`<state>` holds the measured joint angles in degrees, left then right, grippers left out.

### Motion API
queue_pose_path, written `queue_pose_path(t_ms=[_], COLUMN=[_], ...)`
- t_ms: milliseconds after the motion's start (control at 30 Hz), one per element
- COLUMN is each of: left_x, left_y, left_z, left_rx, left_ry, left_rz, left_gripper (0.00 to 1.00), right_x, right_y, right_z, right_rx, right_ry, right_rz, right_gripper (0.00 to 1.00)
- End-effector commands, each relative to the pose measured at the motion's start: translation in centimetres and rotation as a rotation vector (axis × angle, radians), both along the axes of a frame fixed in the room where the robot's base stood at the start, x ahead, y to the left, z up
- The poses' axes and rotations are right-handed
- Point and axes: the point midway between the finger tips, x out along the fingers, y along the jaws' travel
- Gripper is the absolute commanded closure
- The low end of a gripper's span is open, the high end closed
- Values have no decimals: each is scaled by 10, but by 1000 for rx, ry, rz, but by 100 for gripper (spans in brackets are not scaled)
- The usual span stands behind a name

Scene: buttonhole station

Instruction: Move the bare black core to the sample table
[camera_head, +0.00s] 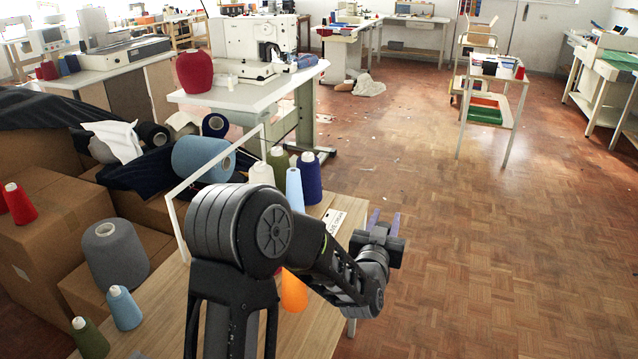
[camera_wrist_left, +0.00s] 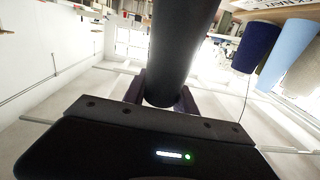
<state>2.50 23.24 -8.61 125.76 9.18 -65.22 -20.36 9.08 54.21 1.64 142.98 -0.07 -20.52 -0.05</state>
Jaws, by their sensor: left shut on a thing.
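My left gripper (camera_head: 384,224) is at the end of the left arm in the head view, beyond the right edge of the wooden table, with its purple fingers pointing up. In the left wrist view, a bare dark core (camera_wrist_left: 180,50), smooth and tapered with no yarn on it, stands between the fingers, and the gripper is shut on it. I cannot make out the core in the head view. My right gripper is not in view. No table is plainly marked as the sample table.
A white-framed stand (camera_head: 495,105) is at the upper right. The parquet floor (camera_head: 510,230) is clear on the right.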

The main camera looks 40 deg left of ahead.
Motion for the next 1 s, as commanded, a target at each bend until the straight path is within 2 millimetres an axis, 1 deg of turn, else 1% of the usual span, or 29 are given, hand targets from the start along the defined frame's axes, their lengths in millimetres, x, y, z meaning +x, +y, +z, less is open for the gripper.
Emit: queue_pose_path(t_ms=[33, 67, 100, 167, 200, 300, 400, 500, 600, 1000], left_x=[1, 0, -1, -4, -7, -16, -23, -28, -31, -31], left_y=[25, 39, 57, 83, 99, 132, 155, 168, 174, 174], left_z=[5, 10, 16, 27, 33, 49, 60, 68, 71, 70], left_rx=[-1, 0, 0, 0, 0, -1, -1, 0, 0, 1], left_ry=[-9, -9, -8, -8, -8, -7, -4, -2, 1, 1], left_rz=[53, 85, 125, 178, 212, 279, 325, 349, 359, 360], left_gripper=[100, 100, 100, 100, 100, 100, 100, 100, 100, 100], right_x=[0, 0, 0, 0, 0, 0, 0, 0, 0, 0], right_y=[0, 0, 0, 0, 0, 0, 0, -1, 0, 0], right_z=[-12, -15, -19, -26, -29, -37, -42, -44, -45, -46], right_rx=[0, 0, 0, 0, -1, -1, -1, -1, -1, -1], right_ry=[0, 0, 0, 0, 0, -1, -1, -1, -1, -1], right_rz=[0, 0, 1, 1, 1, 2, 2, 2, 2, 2], right_gripper=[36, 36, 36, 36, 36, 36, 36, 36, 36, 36])
